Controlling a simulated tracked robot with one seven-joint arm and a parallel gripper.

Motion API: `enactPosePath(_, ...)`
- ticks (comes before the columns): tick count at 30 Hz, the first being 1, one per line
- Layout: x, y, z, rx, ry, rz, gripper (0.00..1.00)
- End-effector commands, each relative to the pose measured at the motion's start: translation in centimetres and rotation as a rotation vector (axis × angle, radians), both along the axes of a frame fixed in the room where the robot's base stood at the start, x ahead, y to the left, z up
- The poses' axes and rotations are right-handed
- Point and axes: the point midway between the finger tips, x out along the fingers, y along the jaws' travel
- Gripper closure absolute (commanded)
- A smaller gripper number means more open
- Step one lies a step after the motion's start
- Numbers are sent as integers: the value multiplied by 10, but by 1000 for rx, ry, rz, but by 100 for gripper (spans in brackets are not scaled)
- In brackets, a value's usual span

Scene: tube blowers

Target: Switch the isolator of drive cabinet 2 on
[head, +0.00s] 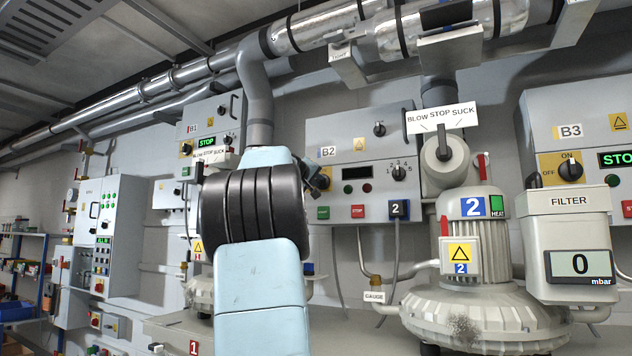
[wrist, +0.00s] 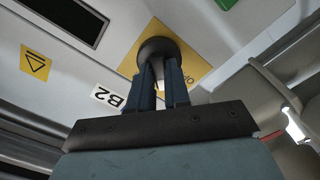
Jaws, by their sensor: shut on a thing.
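Drive cabinet B2 (head: 300,128) is a grey box on the wall, just right of my arm in the head view. Its display (head: 357,188) is dark. In the wrist view, its isolator is a round black knob (wrist: 157,47) on a yellow plate (wrist: 193,62), near the upside-down B2 label (wrist: 110,97). My gripper (wrist: 160,75) is shut on this knob, its two fingers on either side of the grip. The fingers hide the grip, and the knob's setting cannot be read. In the head view my arm covers most of the isolator.
Right of the isolator are another knob (head: 399,173), a green start button (head: 323,212) and a red stop button (head: 357,211). Blower 2 (head: 475,305) and the filter unit (head: 566,235) stand to the right. Cabinet B3 (head: 560,105) is at the far right. Pipes run overhead.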

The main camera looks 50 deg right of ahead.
Motion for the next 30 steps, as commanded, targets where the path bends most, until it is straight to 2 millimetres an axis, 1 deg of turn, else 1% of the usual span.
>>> enactPosePath(1, 1, -1, -5, 20, -38, -2, 100)
enactPosePath(18, 0, -1, -3, 166, -545, -2, 100)
enactPosePath(24, -1, -1, -3, 205, -682, -3, 100)
enactPosePath(30, -2, -2, -2, 232, -775, -3, 100)
